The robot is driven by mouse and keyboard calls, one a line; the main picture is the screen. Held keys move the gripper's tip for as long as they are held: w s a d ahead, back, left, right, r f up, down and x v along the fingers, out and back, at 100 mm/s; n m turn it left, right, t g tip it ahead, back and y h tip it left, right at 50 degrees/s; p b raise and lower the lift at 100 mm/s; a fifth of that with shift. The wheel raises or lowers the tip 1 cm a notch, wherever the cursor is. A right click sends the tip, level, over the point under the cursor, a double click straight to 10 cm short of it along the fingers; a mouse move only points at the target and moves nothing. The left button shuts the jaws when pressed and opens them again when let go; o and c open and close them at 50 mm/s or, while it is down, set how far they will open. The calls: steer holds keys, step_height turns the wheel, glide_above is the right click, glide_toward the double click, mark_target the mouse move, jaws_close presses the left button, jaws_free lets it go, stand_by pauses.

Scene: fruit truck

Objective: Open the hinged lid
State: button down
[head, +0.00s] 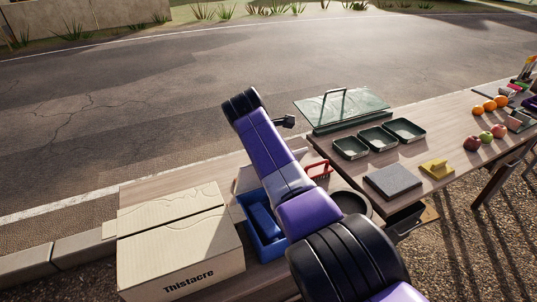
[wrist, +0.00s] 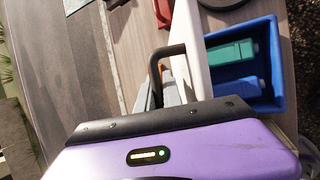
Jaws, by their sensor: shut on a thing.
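A pale panel (wrist: 190,40), seen nearly edge-on in the wrist view, stands beside the blue crate. It appears to be the lid, and a bent black handle (wrist: 167,52) is on its left side. My gripper (wrist: 160,88) is shut at the handle; the exact contact is partly hidden by my wrist housing. In the head view my purple arm hides the gripper, and only a pale part of the panel (head: 245,179) shows left of the arm. The hinge is not visible.
The blue crate (head: 260,237) holds blue and green items. A cardboard box (head: 180,240) stands left of it. A red-handled brush (head: 318,170) lies right of my arm. A green glass cover (head: 342,108) and dark trays (head: 377,138) stand farther along the table.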

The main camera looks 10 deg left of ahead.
steer(key=shift+f, duration=0.15)
stand_by(0.4)
steer(key=c, duration=1.8)
jaws_free()
steer(key=shift+w+a, duration=0.1)
steer(key=shift+o, duration=0.2)
steer(key=shift+s+r, duration=0.25)
steer(key=shift+r, duration=0.3)
steer(key=shift+v, duration=3.35)
